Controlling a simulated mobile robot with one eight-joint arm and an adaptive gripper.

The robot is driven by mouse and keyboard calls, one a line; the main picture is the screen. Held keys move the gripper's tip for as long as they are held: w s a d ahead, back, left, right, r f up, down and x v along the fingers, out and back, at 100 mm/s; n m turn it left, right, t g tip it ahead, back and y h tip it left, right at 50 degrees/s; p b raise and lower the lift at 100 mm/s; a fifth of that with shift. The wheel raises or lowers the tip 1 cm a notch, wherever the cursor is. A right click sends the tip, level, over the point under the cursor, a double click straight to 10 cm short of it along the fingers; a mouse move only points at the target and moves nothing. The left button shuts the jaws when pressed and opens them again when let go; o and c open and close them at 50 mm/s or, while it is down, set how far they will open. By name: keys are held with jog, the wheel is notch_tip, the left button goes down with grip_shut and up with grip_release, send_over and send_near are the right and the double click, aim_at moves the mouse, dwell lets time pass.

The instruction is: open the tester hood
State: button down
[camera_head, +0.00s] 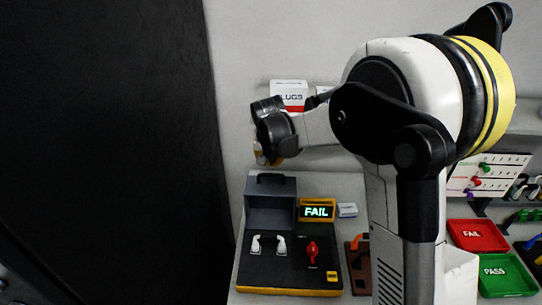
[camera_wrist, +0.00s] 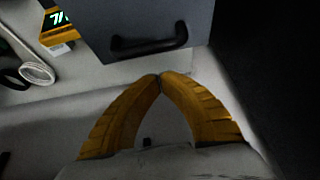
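The tester (camera_head: 290,268) is a black panel with a yellow front edge, in the lower middle of the head view. Its grey hood (camera_head: 270,215) stands raised at the back of the panel, with a dark handle (camera_head: 270,179) at its upper edge. The panel in front of it is uncovered. In the wrist view the hood (camera_wrist: 150,12) fills the top middle, its handle (camera_wrist: 150,45) toward my gripper. My gripper (camera_head: 262,158) is above and behind the hood. In the wrist view its yellow fingers (camera_wrist: 160,77) meet at the tips, empty and apart from the handle.
Two white connectors (camera_head: 269,244) and a red lever (camera_head: 313,252) are on the panel. A display (camera_head: 318,210) reads FAIL. A red tray (camera_head: 478,236) and a green tray (camera_head: 506,275) lie at right. A white box (camera_head: 289,94) stands on the shelf behind my gripper.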

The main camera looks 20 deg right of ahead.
aim_at(269, 191)
jog(key=shift+s+a+r, duration=0.1)
jog(key=shift+s+a, duration=0.1)
jog(key=shift+s, duration=0.4)
jog(key=shift+s+a, duration=0.2)
jog(key=shift+s, duration=0.35)
jog(key=shift+s, duration=0.2)
jog(key=s, duration=0.2)
jog(key=s+a+r+t, duration=0.1)
jog(key=s, duration=0.1)
jog(key=s+a+r+t, duration=0.1)
jog(key=s, duration=0.1)
jog(key=shift+h, duration=0.4)
jog(key=shift+w, duration=0.1)
